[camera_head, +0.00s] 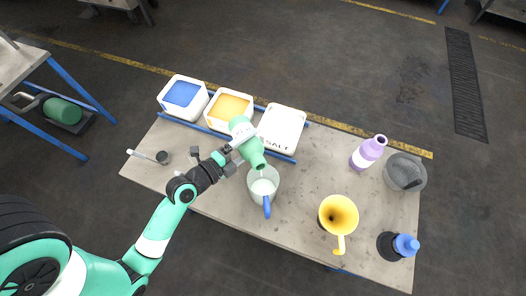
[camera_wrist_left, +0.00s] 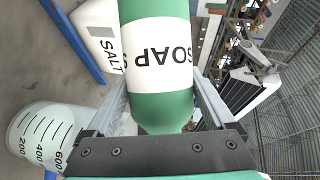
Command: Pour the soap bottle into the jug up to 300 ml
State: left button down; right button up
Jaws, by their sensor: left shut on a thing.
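The green soap bottle (camera_head: 253,153) with a white label is tilted neck-down over the jug (camera_head: 274,177) in the head view. My left gripper (camera_head: 244,137) is shut on the bottle around its label. In the left wrist view the bottle (camera_wrist_left: 160,105) fills the middle between the fingers, its SOAP label upside down. The clear jug has a blue handle toward the front. Its 200, 400 and 600 marks show on the jug in the left wrist view (camera_wrist_left: 38,132). Its inside looks whitish; I cannot read a liquid level. My right gripper is not in view.
Blue (camera_head: 183,93), orange (camera_head: 231,106) and white salt (camera_head: 283,128) containers line the back. A ladle (camera_head: 150,157) lies left. A yellow funnel (camera_head: 338,214), purple bottle (camera_head: 368,153), grey mortar (camera_head: 404,176) and blue-topped dark item (camera_head: 404,244) stand right. The table's front left is clear.

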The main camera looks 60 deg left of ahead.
pick_arm(q)
jog(key=shift+d+r, duration=0.1)
jog(key=shift+r, duration=0.15)
dwell(0.5)
jog(key=shift+m+t+y+b, duration=0.3)
jog(key=shift+m+b, duration=0.2)
jog(key=shift+b, duration=0.4)
dwell(1.3)
